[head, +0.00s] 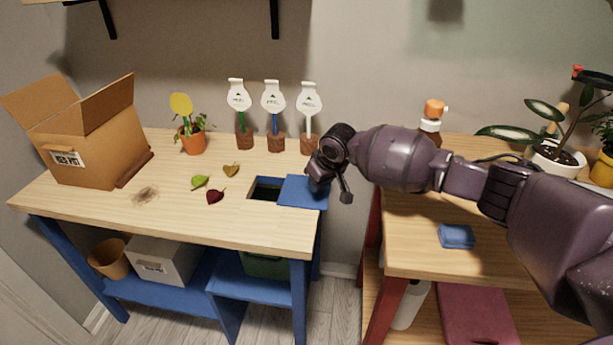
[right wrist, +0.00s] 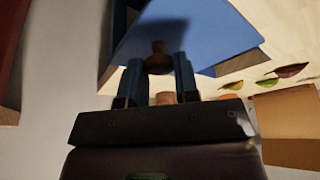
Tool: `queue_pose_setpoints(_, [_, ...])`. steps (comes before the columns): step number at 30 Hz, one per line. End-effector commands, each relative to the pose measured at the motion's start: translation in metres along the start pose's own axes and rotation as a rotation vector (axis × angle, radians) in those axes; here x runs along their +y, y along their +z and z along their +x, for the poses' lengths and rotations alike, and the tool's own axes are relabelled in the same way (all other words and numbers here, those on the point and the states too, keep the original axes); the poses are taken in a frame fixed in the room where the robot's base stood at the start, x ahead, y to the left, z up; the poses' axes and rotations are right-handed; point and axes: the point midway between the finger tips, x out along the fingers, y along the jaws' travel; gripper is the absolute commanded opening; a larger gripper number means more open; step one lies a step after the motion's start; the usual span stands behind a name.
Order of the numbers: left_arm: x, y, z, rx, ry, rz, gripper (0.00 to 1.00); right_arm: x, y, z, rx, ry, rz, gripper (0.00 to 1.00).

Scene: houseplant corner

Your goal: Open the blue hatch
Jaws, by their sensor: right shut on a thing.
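The blue hatch (head: 300,190) is a flat panel at the right end of the left wooden table. It lies beside a dark rectangular opening (head: 266,187), which shows uncovered to its left. My right gripper (head: 318,184) is over the hatch's right part. In the right wrist view the blue panel (right wrist: 215,35) fills the upper middle, and my right gripper (right wrist: 158,72) is shut on its small brown knob (right wrist: 158,58). The arm and gripper hide the knob in the head view. My left gripper is in neither view.
Leaves (head: 215,196) lie left of the opening. Plant markers (head: 273,110), a potted plant (head: 192,135) and a cardboard box (head: 90,140) stand farther back or left. A green bin (head: 265,266) sits below the opening. The right table holds a blue sponge (head: 457,236) and a bottle (head: 431,120).

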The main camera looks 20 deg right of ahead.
Motion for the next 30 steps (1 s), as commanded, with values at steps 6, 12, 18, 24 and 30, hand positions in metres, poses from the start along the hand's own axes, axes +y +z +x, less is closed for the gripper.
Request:
queue_pose_setpoints(6, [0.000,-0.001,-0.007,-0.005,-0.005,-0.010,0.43,0.014,0.012,-0.008,0.003,0.000,0.001,0.00])
queue_pose_setpoints(12, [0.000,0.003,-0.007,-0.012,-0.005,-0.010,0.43,0.015,0.014,-0.005,0.001,-0.001,0.000,0.00])
queue_pose_setpoints(18, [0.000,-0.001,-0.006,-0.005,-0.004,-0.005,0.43,0.015,0.014,-0.005,0.001,-0.001,0.000,0.38])
queue_pose_setpoints(24, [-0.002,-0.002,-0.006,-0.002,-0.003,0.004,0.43,0.015,0.014,-0.005,0.001,-0.001,0.000,0.54])
queue_pose_setpoints(30, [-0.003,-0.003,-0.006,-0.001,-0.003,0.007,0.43,0.015,0.014,-0.007,0.001,0.000,0.000,0.54])
